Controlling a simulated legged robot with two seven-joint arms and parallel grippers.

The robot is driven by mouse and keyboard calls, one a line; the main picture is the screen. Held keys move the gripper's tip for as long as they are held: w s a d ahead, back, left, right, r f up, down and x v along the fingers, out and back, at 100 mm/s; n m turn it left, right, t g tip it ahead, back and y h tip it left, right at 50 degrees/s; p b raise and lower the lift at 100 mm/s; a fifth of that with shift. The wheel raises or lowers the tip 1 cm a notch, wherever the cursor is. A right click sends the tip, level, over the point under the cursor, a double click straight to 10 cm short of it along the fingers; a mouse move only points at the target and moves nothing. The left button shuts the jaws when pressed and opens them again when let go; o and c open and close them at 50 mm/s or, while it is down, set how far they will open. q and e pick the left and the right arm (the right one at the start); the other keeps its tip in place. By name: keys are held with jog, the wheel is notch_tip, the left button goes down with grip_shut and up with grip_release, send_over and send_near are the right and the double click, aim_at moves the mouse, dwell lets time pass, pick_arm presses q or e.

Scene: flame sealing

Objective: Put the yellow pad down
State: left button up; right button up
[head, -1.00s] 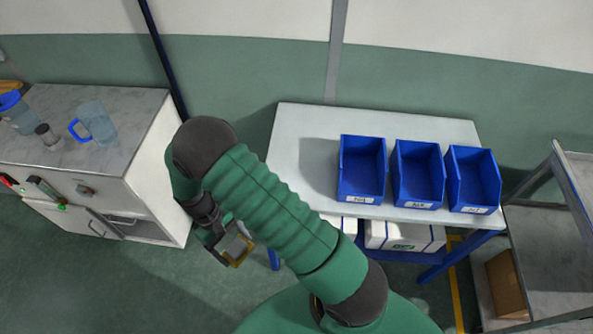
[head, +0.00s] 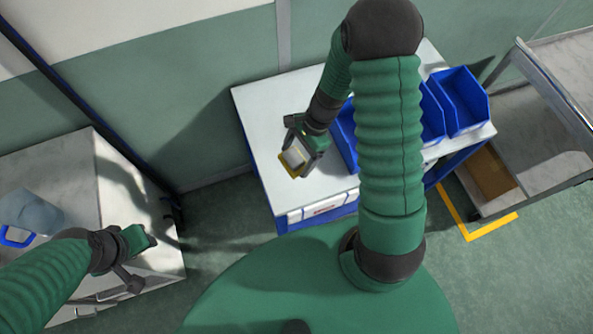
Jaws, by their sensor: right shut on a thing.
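The yellow pad (head: 289,168) is a small square piece with a yellow edge and a pale grey face. It is in my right gripper (head: 299,152), which is shut on it. The pad is tilted and shows in front of the left part of the white table (head: 262,105), left of the blue bins. I cannot tell how high above the tabletop it is. My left gripper (head: 140,245) is at the lower left, by the marble-topped counter. Its fingers are too unclear to tell their opening.
Blue bins (head: 462,100) stand on the table, partly hidden by my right arm. A clear jug with a blue handle (head: 32,215) is on the counter (head: 75,170). A metal rack (head: 560,100) stands at the right. The tabletop's left part is clear.

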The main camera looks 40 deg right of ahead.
jog(key=shift+s+d+f+m+t, duration=0.1)
jog(key=shift+s+d+m+t, duration=0.6)
jog(key=shift+d+m, duration=0.45)
jog(key=f, duration=0.5)
jog(key=shift+w+d+f+b, duration=0.1)
jog(key=shift+d+f+b, duration=0.05)
jog(key=shift+d+b, duration=0.15)
jog(key=x, duration=0.3)
jog(key=shift+w+f, duration=0.1)
jog(key=shift+f, duration=0.1)
jog(key=shift+a+f, duration=0.15)
jog(key=shift+f, duration=0.15)
jog(key=shift+s+r, duration=0.15)
jog(key=shift+s, duration=0.1)
jog(key=shift+f+b, duration=0.3)
jog(key=shift+b, duration=0.05)
jog(key=o, duration=1.3)
jog(key=shift+d, duration=0.35)
jog(key=shift+c, duration=0.2)
pick_arm(q)
jog(key=shift+s+d+f, duration=0.2)
jog(key=shift+s+d, duration=0.45)
jog(key=shift+s, duration=0.35)
pick_arm(e)
jog(key=shift+a+r, duration=0.1)
pick_arm(q)
jog(key=shift+w, duration=0.15)
pick_arm(e)
jog(key=shift+a, duration=0.1)
